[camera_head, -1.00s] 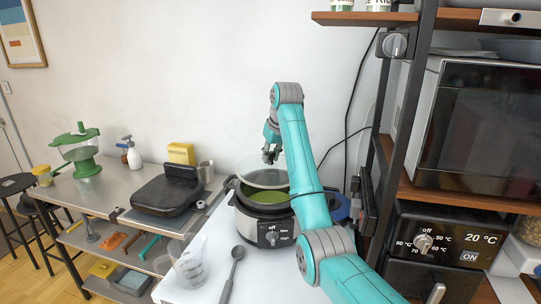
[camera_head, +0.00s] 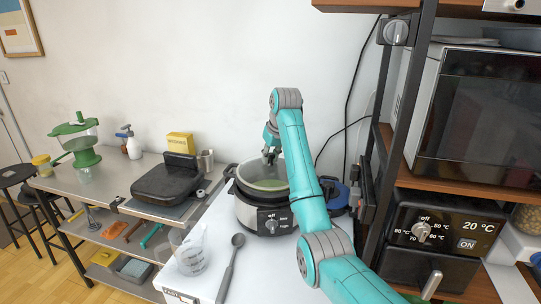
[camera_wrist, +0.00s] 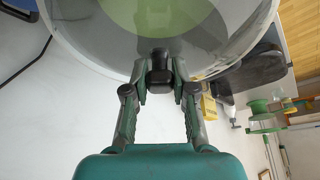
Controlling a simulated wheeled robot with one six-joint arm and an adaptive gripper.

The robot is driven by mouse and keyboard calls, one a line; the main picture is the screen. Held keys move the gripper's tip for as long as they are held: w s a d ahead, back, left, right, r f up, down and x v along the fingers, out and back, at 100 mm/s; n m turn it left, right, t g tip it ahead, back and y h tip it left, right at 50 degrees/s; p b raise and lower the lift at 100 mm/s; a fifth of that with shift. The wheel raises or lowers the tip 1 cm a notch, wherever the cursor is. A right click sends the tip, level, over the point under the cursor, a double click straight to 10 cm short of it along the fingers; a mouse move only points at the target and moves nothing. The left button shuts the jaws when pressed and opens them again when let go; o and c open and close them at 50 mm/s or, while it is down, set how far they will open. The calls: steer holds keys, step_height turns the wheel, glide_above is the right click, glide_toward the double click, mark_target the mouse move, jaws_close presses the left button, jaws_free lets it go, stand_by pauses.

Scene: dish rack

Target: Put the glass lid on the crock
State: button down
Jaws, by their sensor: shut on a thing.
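The crock (camera_head: 258,217) is a dark slow cooker with a front dial, standing on the white counter. Green food shows inside it. My gripper (camera_head: 270,156) is above the crock, shut on the black knob of the glass lid (camera_head: 254,170). In the wrist view, the knob sits between the fingertips of my gripper (camera_wrist: 160,78), and the clear lid (camera_wrist: 95,42) spreads out beyond them. Green shows through the glass. The lid is over the crock's opening and close to its rim; I cannot tell whether they touch. My arm hides the crock's right side.
A measuring cup (camera_head: 191,256) and a dark spoon (camera_head: 231,262) lie in front on the white counter (camera_head: 262,277). A black grill (camera_head: 168,183) is on the left. A shelf with an oven (camera_head: 480,125) stands close on the right.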

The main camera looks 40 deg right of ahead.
steer(key=shift+f, duration=0.6)
stand_by(0.7)
steer(key=c, duration=0.9)
jaws_free()
steer(key=shift+o, duration=0.2)
steer(key=shift+f, duration=0.1)
step_height(320, 180, up, 10)
steer(key=shift+r, duration=0.1)
